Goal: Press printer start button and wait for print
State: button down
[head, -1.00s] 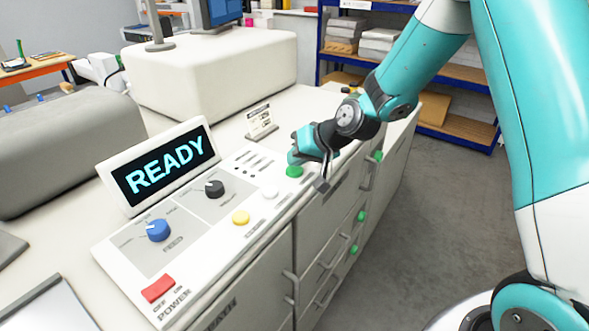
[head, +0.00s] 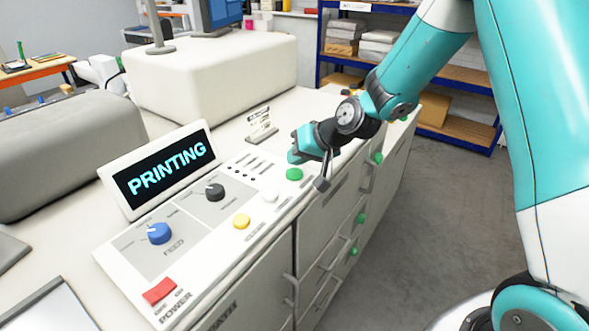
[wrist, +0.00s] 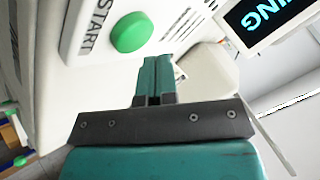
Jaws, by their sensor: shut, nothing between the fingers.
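The printer's control panel (head: 205,265) fills the front left of the head view. Its tilted display (head: 165,172) reads "PRINTING". The green start button (head: 294,174) is at the panel's far right end. It also shows in the wrist view (wrist: 131,32), beside the word "START". My gripper (head: 294,157) is shut and empty, just above and beyond the green button in the head view. In the wrist view my gripper's closed fingers (wrist: 155,68) are below the button and look apart from it.
Cabinet drawers are below; open floor (head: 430,230) lies to the right.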

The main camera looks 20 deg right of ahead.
aim_at(296, 171)
jog(key=shift+r, duration=0.15)
jog(key=shift+r+p, duration=1.65)
jog(key=shift+r, duration=0.7)
